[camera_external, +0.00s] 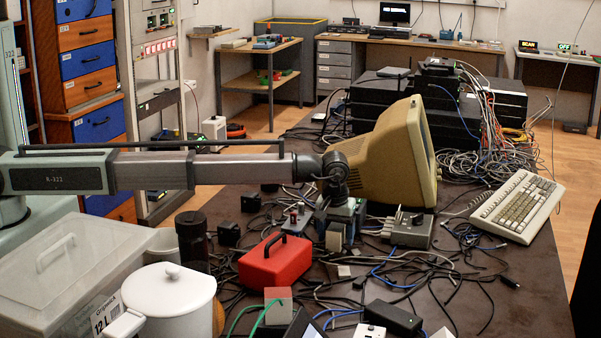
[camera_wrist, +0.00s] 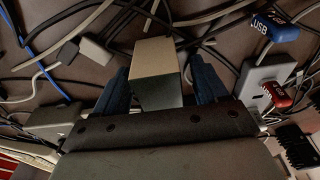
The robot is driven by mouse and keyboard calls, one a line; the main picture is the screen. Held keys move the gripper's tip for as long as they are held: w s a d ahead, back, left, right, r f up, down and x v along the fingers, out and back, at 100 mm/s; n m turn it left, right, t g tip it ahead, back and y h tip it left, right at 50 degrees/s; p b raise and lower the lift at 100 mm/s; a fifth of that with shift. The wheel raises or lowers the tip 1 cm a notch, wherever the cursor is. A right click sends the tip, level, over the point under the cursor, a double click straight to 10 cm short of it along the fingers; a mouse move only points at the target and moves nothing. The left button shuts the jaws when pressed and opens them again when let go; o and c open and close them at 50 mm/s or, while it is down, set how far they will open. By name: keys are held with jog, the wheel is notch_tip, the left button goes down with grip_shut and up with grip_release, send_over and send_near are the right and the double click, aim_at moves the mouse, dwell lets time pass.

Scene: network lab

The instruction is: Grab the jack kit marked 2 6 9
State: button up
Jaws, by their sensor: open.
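A small box-shaped block (camera_wrist: 155,60), beige on one face and grey-green on another, stands between the two blue fingers of my gripper (camera_wrist: 161,78) in the wrist view. The fingers are open, one on each side of it; I cannot tell whether they touch it. In the external view my gripper (camera_external: 343,222) is low over the dark table, and a beige block (camera_external: 334,240) shows at its fingers. No 2 6 9 marking is legible in either view, so I cannot confirm which thing is the jack kit.
A red case with a handle (camera_external: 275,263) stands left of my gripper. A grey device (camera_wrist: 265,85) with red and blue USB plugs is close by. A grey box (camera_external: 407,229) and a beige monitor (camera_external: 385,158) stand to the right and behind. Loose cables cover much of the table.

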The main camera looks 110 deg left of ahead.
jog(key=c, duration=1.1)
